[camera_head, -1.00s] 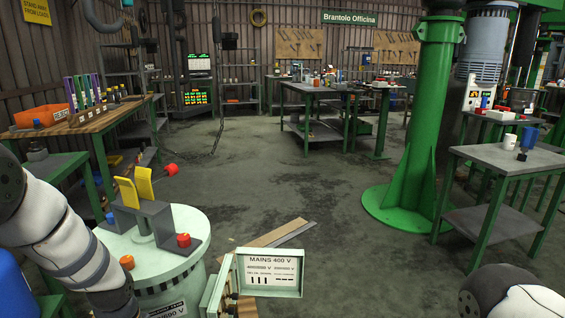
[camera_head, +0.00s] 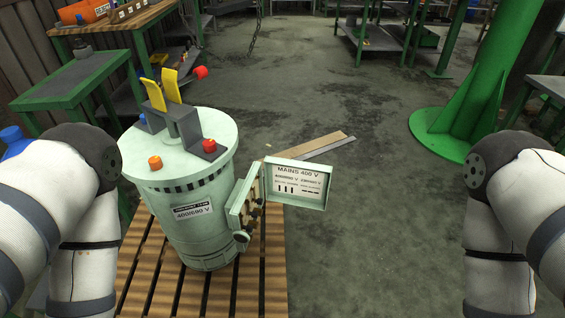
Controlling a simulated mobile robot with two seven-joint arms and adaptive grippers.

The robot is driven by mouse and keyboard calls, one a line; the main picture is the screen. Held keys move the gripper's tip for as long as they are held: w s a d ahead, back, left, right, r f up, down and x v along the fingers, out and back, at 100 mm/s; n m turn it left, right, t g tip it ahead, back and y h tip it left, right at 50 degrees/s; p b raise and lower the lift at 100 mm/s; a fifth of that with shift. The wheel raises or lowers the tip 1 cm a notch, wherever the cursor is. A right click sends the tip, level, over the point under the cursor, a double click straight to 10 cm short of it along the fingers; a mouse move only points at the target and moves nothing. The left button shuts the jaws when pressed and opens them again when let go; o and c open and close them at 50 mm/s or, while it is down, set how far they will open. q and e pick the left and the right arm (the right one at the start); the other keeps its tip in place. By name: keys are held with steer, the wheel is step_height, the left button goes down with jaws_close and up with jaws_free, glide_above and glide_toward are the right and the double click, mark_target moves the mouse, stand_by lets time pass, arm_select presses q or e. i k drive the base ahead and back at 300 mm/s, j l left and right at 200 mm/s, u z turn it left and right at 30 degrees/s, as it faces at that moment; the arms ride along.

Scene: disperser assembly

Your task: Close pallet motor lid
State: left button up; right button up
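The motor (camera_head: 190,215) is a pale green cylinder standing upright on a wooden pallet (camera_head: 265,290), with a 400/690 V label on its side. Its terminal box (camera_head: 243,208) sticks out at the right side, with dark terminals showing inside. The lid (camera_head: 297,184) stands open to the right of the box, its inner face with the "MAINS 400 V" print turned toward me. My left arm is at the left edge and my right arm at the right edge, both clear of the lid. Neither gripper shows in the picture.
A grey bracket with yellow plates (camera_head: 171,86) and red and orange knobs sits on the motor top. A plank (camera_head: 315,144) lies on the floor behind the lid. A green column (camera_head: 470,80) stands at right, a green table (camera_head: 75,80) at left. Floor right of the lid is clear.

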mark_target(288, 181)
steer(key=i+l+u, duration=0.4)
steer(key=l+u, duration=0.15)
steer(key=l, duration=0.15)
steer(key=i+l+u, duration=0.15)
steer(key=l+u, duration=0.15)
steer(key=l, duration=0.15)
steer(key=i+l+u, duration=0.25)
steer(key=l, duration=0.2)
steer(key=l+u, duration=0.3)
steer(key=l, duration=0.15)
steer(key=l+u, duration=0.25)
steer(key=l, duration=0.2)
steer(key=l+u, duration=0.25)
steer(key=l, duration=0.2)
steer(key=l+u, duration=0.25)
steer(key=l, duration=0.2)
steer(key=l+u, duration=0.25)
steer(key=l, duration=0.15)
steer(key=k+l+u, duration=0.25)
steer(key=l, duration=0.15)
steer(key=l+u, duration=0.25)
steer(key=l, duration=0.2)
steer(key=k+l+u, duration=0.25)
steer(key=i+l, duration=0.05)
steer(key=l, duration=0.05)
